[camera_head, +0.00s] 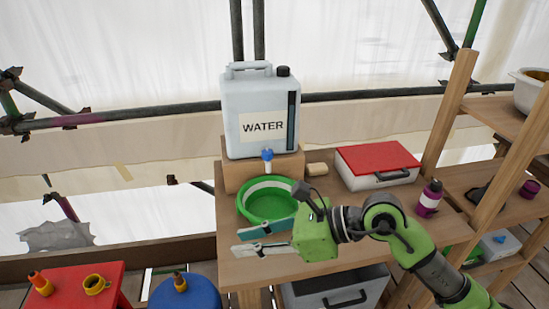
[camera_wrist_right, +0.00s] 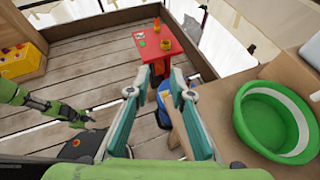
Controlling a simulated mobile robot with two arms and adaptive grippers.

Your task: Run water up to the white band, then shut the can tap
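The white water can (camera_head: 258,105), labelled WATER, stands on a wooden block (camera_head: 240,175) on the workbench. Its tap (camera_head: 267,155) has a blue handle at the can's lower front. I cannot tell how the tap is set, and I see no stream. The green basin (camera_head: 268,207) sits below the tap, with a white band (camera_head: 262,185) round its inside wall. It also shows in the right wrist view (camera_wrist_right: 265,130). I cannot make out a water level. My right gripper (camera_head: 238,241) is open and empty in front of the basin, fingers pointing left. My left gripper (camera_wrist_right: 78,118) is small and unclear.
A red-lidded case (camera_head: 378,160) and a purple bottle (camera_head: 429,198) stand right of the basin. A wooden shelf (camera_head: 490,185) rises at the right. A red table (camera_head: 75,290) and a blue stool (camera_head: 185,292) stand at the lower left. A grey crate (camera_head: 335,290) is under the bench.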

